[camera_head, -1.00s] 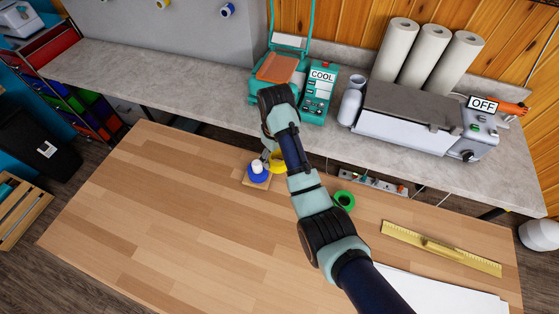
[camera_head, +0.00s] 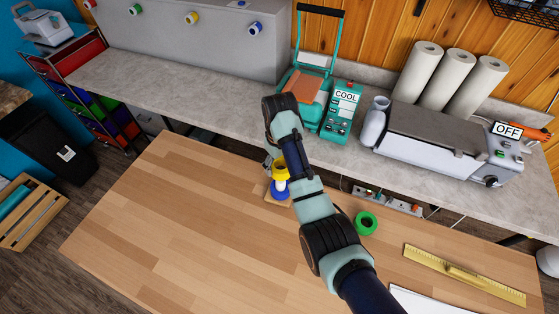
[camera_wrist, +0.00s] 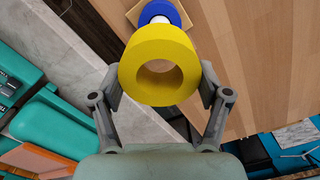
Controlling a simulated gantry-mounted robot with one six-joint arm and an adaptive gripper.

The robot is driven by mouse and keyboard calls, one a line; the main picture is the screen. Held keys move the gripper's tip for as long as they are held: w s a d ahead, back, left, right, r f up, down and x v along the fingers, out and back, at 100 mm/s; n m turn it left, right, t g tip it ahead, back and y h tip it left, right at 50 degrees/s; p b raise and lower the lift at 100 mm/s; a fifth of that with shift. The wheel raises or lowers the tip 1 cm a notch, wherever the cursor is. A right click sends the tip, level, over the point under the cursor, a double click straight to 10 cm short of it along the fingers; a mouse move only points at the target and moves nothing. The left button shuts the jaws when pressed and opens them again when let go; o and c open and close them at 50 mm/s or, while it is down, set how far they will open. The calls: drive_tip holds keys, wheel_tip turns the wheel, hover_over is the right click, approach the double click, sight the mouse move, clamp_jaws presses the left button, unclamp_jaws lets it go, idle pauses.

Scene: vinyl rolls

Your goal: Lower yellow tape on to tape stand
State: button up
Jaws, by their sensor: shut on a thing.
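The yellow tape (camera_wrist: 158,42) is a thick ring held between my gripper's two fingers (camera_wrist: 160,78), with its open hole facing the wrist camera. In the head view the yellow tape (camera_head: 280,173) appears just above the blue tape (camera_head: 280,190), partly hidden by my arm. The blue tape (camera_wrist: 181,14) lies around the white peg (camera_wrist: 158,12) of the tape stand, on its wooden base (camera_head: 270,194). In the wrist view, peg and blue tape show past the yellow tape's far edge. The yellow hole shows no peg through it.
A green tape roll (camera_head: 366,223) and a yellow ruler (camera_head: 464,274) lie on the wooden table (camera_head: 170,240) to the right. A teal press (camera_head: 308,85) and a grey-topped machine (camera_head: 445,140) stand on the counter behind. The left of the table is clear.

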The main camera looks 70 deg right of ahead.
drive_tip(key=shift+f+b, duration=0.7)
drive_tip(key=shift+f, duration=1.35)
drive_tip(key=shift+f, duration=0.15)
drive_tip(key=shift+f, duration=0.25)
drive_tip(key=shift+f, duration=0.35)
drive_tip(key=shift+f, duration=0.1)
drive_tip(key=shift+f, duration=0.75)
drive_tip(key=shift+f+b, duration=0.55)
drive_tip(key=shift+f, duration=0.35)
